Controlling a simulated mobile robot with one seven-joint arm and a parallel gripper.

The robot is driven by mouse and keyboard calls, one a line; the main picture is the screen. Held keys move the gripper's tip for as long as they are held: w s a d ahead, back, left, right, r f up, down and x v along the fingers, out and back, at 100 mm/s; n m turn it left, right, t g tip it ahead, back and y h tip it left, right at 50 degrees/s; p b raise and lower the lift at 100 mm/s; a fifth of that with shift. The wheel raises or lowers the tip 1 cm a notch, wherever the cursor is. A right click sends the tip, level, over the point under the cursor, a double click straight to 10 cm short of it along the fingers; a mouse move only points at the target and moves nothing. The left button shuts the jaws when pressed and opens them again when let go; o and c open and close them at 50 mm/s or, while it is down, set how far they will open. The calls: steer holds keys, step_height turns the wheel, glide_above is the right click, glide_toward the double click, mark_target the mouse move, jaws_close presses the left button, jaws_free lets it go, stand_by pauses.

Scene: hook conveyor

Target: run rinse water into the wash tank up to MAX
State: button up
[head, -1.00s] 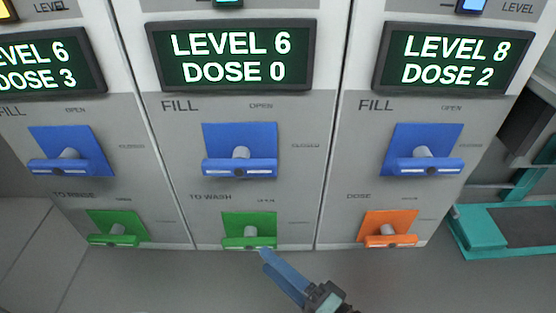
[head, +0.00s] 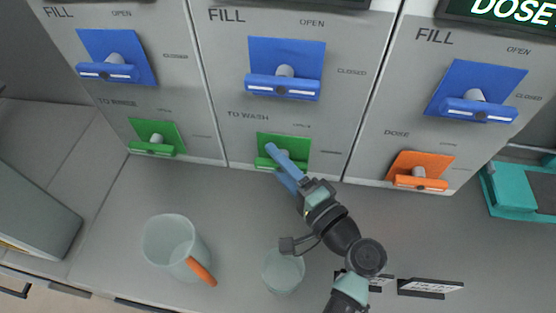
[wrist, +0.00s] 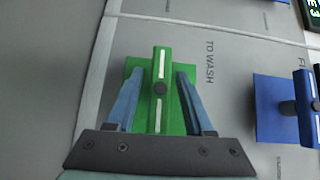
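The green TO WASH valve handle (head: 284,160) is on the lower part of the middle panel, its bar lying horizontal along the label's direction. My gripper (head: 287,163) is at this handle. In the wrist view the green handle (wrist: 161,90) stands between the two blue fingers of my gripper (wrist: 161,80), with a gap visible on each side, so the gripper is open around it. The blue FILL handle (head: 283,87) above it is also horizontal. The level displays of the left and middle panels are out of readable view now.
The left panel has a green TO RINSE handle (head: 152,145); the right panel has an orange DOSE handle (head: 418,176). A clear jug (head: 170,243) with an orange handle and a clear cup (head: 283,271) stand on the counter below. A teal device (head: 512,195) is at the right.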

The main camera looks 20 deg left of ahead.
jaws_close()
steer(key=h+p, duration=0.1)
steer(key=n+p, duration=0.1)
steer(key=shift+r+g+h+p, duration=0.3)
steer(key=shift+h+p, duration=0.05)
steer(key=shift+h, duration=0.05)
steer(key=shift+f+n+h+p, duration=0.15)
steer(key=shift+n+h+p, duration=0.45)
steer(key=shift+n+p, duration=0.25)
steer(key=shift+f+n+h+p, duration=0.25)
steer(key=shift+f+h+p, duration=0.05)
steer(key=shift+h, duration=0.2)
steer(key=shift+o, duration=0.8)
jaws_free()
